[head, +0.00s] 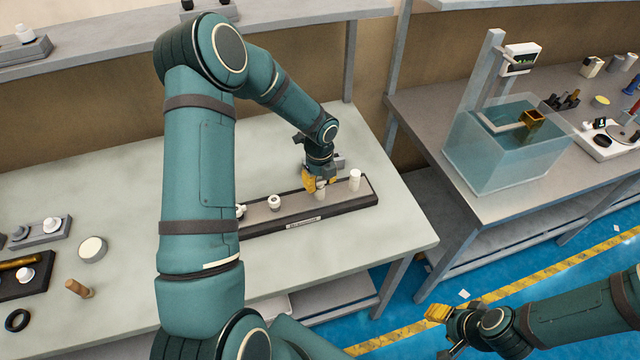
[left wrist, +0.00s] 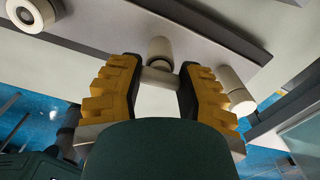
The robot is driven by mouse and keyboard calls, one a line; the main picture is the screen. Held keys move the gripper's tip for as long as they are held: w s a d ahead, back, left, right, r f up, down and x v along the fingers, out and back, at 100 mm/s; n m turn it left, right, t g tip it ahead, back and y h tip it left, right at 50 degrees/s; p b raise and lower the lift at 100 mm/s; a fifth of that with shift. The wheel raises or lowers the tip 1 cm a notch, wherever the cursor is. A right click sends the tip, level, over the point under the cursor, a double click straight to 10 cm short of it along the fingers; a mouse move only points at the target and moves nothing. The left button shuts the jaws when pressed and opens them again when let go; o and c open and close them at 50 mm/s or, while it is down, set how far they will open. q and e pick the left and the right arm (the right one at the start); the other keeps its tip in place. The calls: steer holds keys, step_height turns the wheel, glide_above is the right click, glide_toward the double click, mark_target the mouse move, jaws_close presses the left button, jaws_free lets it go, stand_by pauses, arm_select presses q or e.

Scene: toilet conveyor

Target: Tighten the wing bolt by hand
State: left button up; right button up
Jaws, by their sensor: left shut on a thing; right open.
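The wing bolt (head: 320,193) is a small off-white post with a crossbar, standing on the long dark board (head: 290,223). In the left wrist view the wing bolt (left wrist: 159,75) has its crossbar between my two yellow fingers with black pads. My left gripper (head: 318,183) reaches down over the board and is shut on the wing bolt; its fingers partly hide the bolt in the head view. The bolt's thread is not visible. My right gripper (head: 440,318) is open and empty, low at the right, away from the bench.
White fittings stand on the board on both sides of the bolt: one at right (head: 355,180) and one at left (head: 274,203). Loose parts, including a wooden peg (head: 79,288) and a black ring (head: 17,320), lie at the bench's left. A water tank (head: 510,145) stands on another bench.

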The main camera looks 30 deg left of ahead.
mark_target(320, 181)
arm_select(q)
steer(key=shift+m+p, duration=0.55)
steer(key=shift+m, duration=0.15)
steer(key=shift+m+p, duration=0.95)
steer(key=shift+m, duration=0.75)
steer(key=shift+f, duration=0.1)
steer(key=o, duration=0.7)
steer(key=shift+r, duration=1.8)
